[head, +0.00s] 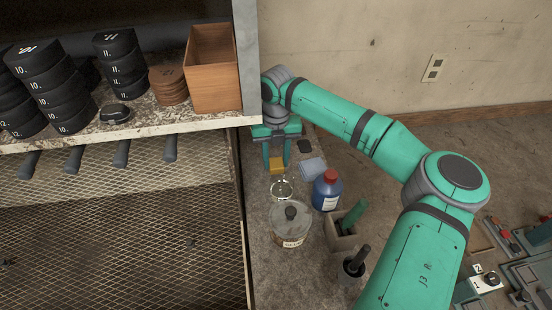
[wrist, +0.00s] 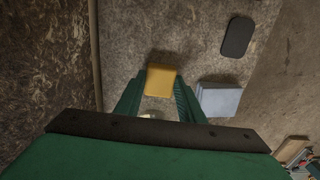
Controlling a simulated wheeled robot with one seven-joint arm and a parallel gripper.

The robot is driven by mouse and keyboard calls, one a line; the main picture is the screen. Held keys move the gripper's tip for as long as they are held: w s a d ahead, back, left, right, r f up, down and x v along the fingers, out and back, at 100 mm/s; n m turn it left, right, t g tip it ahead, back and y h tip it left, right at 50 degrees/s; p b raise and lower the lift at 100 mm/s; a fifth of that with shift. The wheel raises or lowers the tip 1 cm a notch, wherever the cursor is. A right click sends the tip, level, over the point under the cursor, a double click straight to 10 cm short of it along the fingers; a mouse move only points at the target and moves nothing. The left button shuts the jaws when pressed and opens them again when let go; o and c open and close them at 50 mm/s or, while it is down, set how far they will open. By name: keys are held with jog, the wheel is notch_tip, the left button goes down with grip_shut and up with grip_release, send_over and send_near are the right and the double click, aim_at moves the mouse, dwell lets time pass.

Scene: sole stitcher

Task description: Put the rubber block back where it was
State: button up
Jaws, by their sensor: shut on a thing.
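The rubber block is a yellow-orange block (head: 277,166), held between the two fingers of my gripper (head: 277,154) at the far end of the narrow worktop. In the wrist view the block (wrist: 161,79) sits between the green fingertips of my gripper (wrist: 160,88). My gripper is shut on it and points down. The fingers hide the block's sides. I cannot tell whether its underside touches the worktop.
A grey-blue pad stack (head: 313,168) and a dark flat pad (head: 304,146) lie to the right. A glass dish (head: 281,190), a lidded jar (head: 290,225) and a red-capped blue bottle (head: 327,190) stand nearer. A shelf (head: 130,131) borders the left.

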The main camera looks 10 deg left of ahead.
aim_at(277, 162)
jog(key=shift+f, duration=0.1)
jog(key=o, duration=1.1)
notch_tip(277, 162, up, 7)
jog(key=shift+f, duration=0.1)
jog(key=shift+r, duration=0.45)
jog(key=shift+w+d, duration=0.1)
